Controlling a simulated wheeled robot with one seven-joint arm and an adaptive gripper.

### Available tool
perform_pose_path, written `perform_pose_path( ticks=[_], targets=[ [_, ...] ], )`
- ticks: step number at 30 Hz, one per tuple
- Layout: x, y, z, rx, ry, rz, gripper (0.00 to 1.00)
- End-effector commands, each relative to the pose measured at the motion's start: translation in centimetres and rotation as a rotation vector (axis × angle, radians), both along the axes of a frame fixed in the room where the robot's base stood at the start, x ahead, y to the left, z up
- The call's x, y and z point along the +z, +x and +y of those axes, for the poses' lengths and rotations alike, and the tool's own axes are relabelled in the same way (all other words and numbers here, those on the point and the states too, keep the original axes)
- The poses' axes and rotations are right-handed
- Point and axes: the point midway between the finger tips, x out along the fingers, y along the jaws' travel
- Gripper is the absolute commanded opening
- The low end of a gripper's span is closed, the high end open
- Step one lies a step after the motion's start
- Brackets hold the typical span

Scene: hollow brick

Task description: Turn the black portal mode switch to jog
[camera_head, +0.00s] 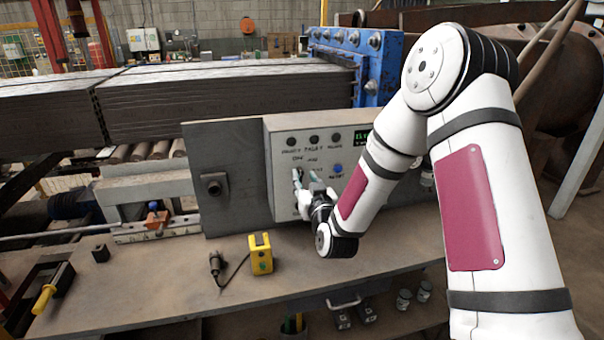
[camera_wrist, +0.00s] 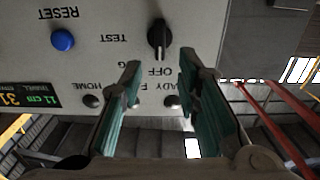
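The black portal mode switch (camera_wrist: 160,38) is a round knob with a raised grip on the grey control panel (camera_wrist: 112,20), which shows upside down in the wrist view. The labels OFF and TEST are readable near it. A letter G shows beside the left finger, the rest of that word hidden. The knob's grip stands roughly vertical in this view. My gripper (camera_wrist: 160,62) is open, one finger to each side of the switch's line, with a gap around the knob and no visible contact. In the head view my gripper (camera_head: 307,176) is at the panel face and largely covers the switch.
A blue RESET button (camera_wrist: 63,40) sits beside the switch, and dark indicator lamps (camera_head: 314,139) and a lit display (camera_wrist: 14,98) are on the panel. Below, the workbench (camera_head: 190,285) holds a yellow box (camera_head: 260,254) with a cable and a small black block (camera_head: 101,253).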

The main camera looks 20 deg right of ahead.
Motion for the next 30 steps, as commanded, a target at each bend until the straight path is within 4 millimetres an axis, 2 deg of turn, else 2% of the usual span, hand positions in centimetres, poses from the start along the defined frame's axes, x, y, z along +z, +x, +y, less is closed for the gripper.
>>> perform_pose_path(
  ticks=[3, 7, 19, 20, 23, 24, 30],
  targets=[
    [0.0, 1.8, 0.0, 0.0, 0.0, -0.001, 0.3],
    [0.0, 3.1, 0.0, 0.0, 0.0, -0.001, 0.3],
    [0.0, 3.8, 0.0, 0.0, 0.0, 0.0, 0.3],
    [0.0, 3.8, 0.0, 0.0, 0.0, 0.0, 0.25],
    [0.0, 3.8, 0.0, 0.0, 0.0, 0.0, 0.03],
    [0.0, 3.8, 0.0, 0.0, 0.0, 0.0, 0.0],
    [0.0, 3.8, 0.0, 0.0, 0.001, 0.0, 0.0]
  ],
)
